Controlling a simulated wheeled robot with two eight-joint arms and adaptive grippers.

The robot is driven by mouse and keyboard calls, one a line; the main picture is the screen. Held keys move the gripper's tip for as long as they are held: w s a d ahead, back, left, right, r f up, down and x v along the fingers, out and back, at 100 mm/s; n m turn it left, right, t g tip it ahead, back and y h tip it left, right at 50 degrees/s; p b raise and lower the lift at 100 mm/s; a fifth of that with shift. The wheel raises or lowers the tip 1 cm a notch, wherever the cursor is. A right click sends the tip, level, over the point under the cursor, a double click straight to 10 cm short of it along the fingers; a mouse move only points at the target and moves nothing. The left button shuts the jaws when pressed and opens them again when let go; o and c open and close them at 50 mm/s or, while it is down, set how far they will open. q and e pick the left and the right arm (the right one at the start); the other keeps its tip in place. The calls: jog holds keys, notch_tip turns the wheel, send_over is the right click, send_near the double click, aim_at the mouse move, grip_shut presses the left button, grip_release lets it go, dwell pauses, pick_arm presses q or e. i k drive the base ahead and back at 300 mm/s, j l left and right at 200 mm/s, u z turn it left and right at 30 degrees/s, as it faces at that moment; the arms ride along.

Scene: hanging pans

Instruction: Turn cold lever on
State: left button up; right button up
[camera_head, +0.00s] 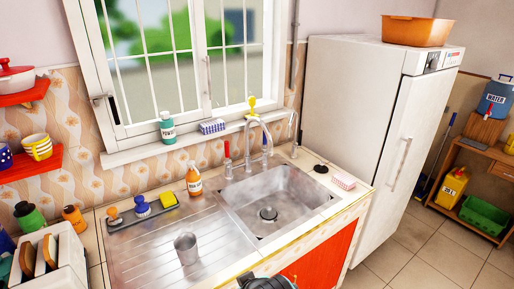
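The cold lever, a small blue-topped handle (265,142), stands upright on the back rim of the sink, just right of the curved metal tap (249,150). A red-topped lever (227,151) stands left of the tap. The steel sink basin (285,201) in front of them is empty except for its drain. A dark part of my own arm, seemingly the right one, shows at the bottom edge in front of the counter, well away from the levers. Its fingertips cannot be made out. My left gripper is not in view.
A steel cup (186,248) stands on the drainboard (150,250). An orange soap bottle (194,180) stands left of the red lever. A white fridge (345,100) stands at the right.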

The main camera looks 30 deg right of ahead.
aim_at(265, 149)
jog(key=l+z, duration=0.1)
jog(key=l, duration=0.5)
jog(key=l+z, duration=0.1)
jog(key=l, duration=0.45)
jog(key=i+l+z, duration=0.1)
jog(key=l, duration=0.45)
jog(key=i+l+z, duration=0.1)
jog(key=l, duration=0.5)
jog(key=l+z, duration=0.2)
jog(key=l, duration=0.2)
jog(key=i+l+z, duration=0.15)
jog(key=l, duration=0.2)
jog(key=l+z, duration=0.2)
jog(key=l, duration=0.2)
